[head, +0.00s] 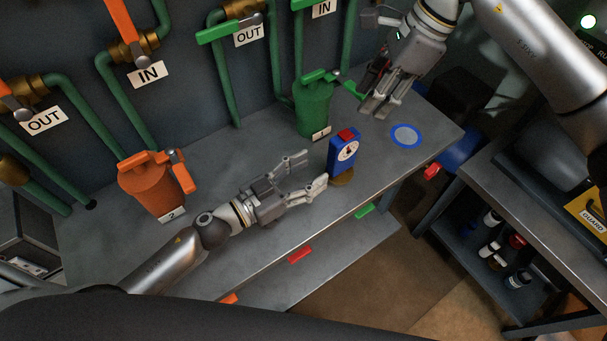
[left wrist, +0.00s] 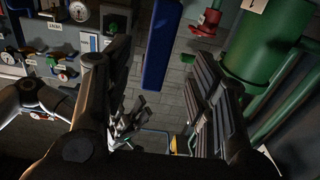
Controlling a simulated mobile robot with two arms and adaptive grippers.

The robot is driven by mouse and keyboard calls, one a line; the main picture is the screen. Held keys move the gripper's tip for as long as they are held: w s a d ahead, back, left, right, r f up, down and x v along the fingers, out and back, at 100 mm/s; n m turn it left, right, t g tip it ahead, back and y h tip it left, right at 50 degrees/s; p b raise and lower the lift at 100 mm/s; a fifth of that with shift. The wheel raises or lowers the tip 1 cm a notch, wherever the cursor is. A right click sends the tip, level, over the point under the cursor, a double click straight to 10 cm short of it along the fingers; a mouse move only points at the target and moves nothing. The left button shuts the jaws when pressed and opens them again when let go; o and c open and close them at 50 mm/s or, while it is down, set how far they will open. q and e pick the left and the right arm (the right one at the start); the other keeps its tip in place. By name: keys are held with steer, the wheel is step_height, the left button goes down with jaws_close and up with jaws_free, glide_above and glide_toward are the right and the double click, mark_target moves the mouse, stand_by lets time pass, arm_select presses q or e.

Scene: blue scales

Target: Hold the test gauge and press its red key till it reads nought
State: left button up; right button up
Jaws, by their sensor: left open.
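The test gauge (head: 336,162) is a blue upright block with a round white dial and a red key (head: 347,134) on top. It stands near the bench's front edge, on a round brass-coloured base. The dial's reading is too small to make out. My left gripper (head: 309,172) is open and empty, just left of the gauge, with its fingers pointing at it.
A green canister (head: 313,108) stands behind the gauge, and an orange canister (head: 150,187) stands at left. A blue-rimmed disc (head: 406,135) lies on the bench (head: 250,155) to the right. Pipes with valves line the wall. A second bench (head: 510,190) is at far right.

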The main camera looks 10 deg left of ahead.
mark_target(343, 154)
arm_select(q)
steer(key=x, duration=0.9)
steer(key=shift+w+d, duration=0.15)
steer(key=shift+d, duration=0.05)
jaws_close()
arm_select(e)
steer(key=shift+r, duration=0.1)
steer(key=c, duration=0.4)
steer(key=shift+a+r+m, duration=0.15)
steer(key=shift+m, duration=0.15)
steer(key=shift+c, duration=1.3)
steer(key=shift+s+a+r+m+h, duration=0.15)
steer(key=shift+a+r+m+h, duration=0.15)
steer(key=shift+m, duration=0.2)
jaws_close()
steer(key=r+m+h, duration=0.1)
steer(key=m, duration=0.2)
steer(key=s+a+r+m+h, duration=0.1)
steer(key=r+m, duration=0.1)
steer(key=m, duration=0.1)
steer(key=a+r+m+h, duration=0.1)
steer(key=m, duration=0.2)
steer(key=shift+s+r+t, duration=0.2)
steer(key=shift+r+t, duration=0.1)
